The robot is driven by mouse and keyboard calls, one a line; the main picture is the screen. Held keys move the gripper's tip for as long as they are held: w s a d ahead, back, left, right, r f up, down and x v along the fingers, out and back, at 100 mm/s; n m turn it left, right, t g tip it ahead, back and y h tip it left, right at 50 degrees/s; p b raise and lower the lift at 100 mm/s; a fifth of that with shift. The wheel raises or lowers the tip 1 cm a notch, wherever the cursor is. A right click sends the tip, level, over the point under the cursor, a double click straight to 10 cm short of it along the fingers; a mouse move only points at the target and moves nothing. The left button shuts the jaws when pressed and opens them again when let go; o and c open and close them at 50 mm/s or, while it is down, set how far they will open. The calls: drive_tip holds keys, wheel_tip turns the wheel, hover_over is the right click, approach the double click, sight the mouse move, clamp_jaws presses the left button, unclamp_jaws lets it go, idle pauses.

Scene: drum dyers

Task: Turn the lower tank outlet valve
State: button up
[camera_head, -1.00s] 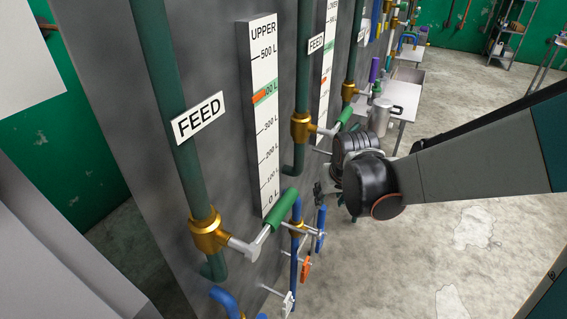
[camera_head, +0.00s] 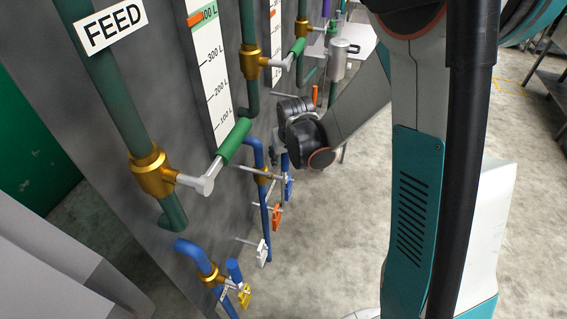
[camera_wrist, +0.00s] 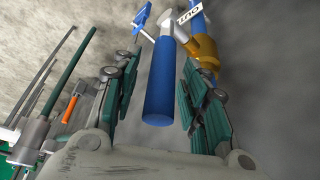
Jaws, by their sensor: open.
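In the wrist view, a thick blue valve handle (camera_wrist: 160,95) extends between the two fingers of my open gripper (camera_wrist: 162,70), with visible gaps on both sides. Its far end joins a grey lever at a brass valve body (camera_wrist: 205,50) on a blue pipe, beside a white OUT label (camera_wrist: 188,17). In the head view, my gripper (camera_head: 277,154) is low beside the tank wall, at the farther blue outlet pipe (camera_head: 265,218) with its brass valve (camera_head: 262,176). The blue handle there is partly hidden by my wrist.
Small white (camera_head: 262,251), orange (camera_head: 277,216) and blue (camera_head: 289,188) tagged taps line the wall. Green-handled feed valves (camera_head: 234,141) stand above. The concrete floor to the right is open.

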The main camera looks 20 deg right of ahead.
drive_tip(key=shift+x, duration=0.85)
clamp_jaws()
drive_tip(key=shift+w, duration=0.2)
